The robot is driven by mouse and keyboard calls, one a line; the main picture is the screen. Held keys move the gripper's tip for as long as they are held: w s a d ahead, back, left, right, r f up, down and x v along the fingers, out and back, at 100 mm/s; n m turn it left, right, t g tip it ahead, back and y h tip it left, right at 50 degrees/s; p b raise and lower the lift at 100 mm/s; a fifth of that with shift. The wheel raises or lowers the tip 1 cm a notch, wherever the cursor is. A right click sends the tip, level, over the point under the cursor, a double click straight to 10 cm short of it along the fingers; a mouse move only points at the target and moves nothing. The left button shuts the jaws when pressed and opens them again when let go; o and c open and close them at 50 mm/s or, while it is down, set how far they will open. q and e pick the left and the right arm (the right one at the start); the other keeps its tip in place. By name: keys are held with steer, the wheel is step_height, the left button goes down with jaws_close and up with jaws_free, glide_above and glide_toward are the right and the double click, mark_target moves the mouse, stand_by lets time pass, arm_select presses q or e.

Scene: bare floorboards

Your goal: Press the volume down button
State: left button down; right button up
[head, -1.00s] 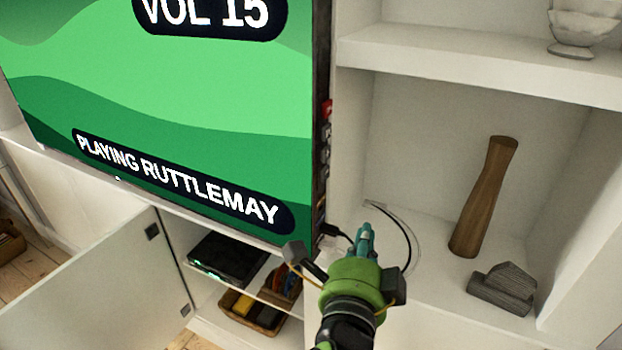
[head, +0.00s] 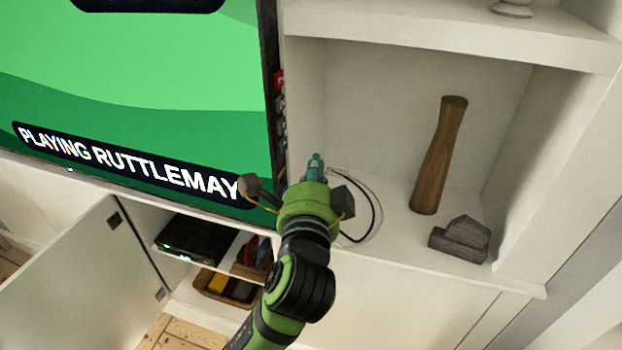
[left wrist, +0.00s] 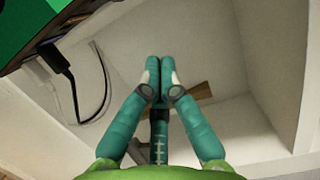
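The TV (head: 130,90) shows a green screen with the banner "PLAYING RUTTLEMAY". A red button (head: 278,80) and several grey buttons (head: 280,103) run down its right side edge. I cannot read which one is volume down. My left gripper (head: 315,160) is just right of the TV's lower right edge, below the red button and apart from it. In the left wrist view the teal fingertips (left wrist: 160,66) are together with nothing between them. The TV's corner (left wrist: 25,25) shows there at upper left; no buttons are clear in that view. My right gripper is not in view.
A black cable (head: 372,205) loops beside my gripper. Below, a cabinet door (head: 85,275) stands open near a black box (head: 195,240).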

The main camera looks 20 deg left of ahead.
mark_target(285, 149)
arm_select(q)
steer(key=w+a, duration=0.1)
steer(key=w+a+p, duration=0.1)
steer(key=a, duration=0.1)
steer(key=w+a+p, duration=0.1)
steer(key=shift+w+a, duration=0.25)
steer(key=shift+a, duration=0.15)
steer(key=shift+d, duration=0.1)
steer(key=shift+w+a+r+p, duration=0.1)
steer(key=shift+a+r+p, duration=0.05)
steer(key=shift+a+p, duration=0.7)
